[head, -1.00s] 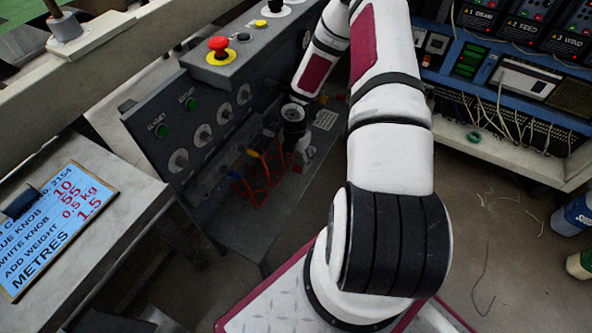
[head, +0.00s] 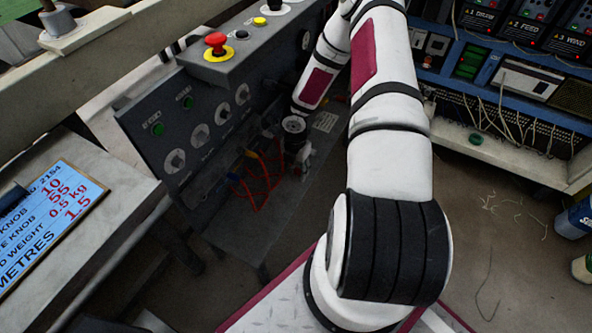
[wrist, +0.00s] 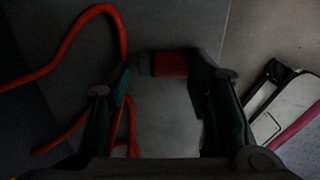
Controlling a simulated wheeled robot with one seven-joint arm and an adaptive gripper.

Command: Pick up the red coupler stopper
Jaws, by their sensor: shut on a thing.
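The red coupler stopper (wrist: 170,64) shows in the wrist view as a short red cylinder with a dark grey end on its left. It lies crosswise between the two fingertips of my gripper (wrist: 166,70). The fingers are shut on it, one at each end. Behind it is a plain grey surface; I cannot tell whether the stopper touches that surface. In the head view my gripper (head: 299,160) is low beside the grey machine's shelf, small and dark, and the stopper cannot be made out there.
Orange hoses (wrist: 118,38) loop close to the left finger; they also hang at the grey machine (head: 262,182) in the head view. The machine's knob panel (head: 195,118) and red stop button (head: 215,41) stand left of my arm. A blue rack (head: 500,85) stands right.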

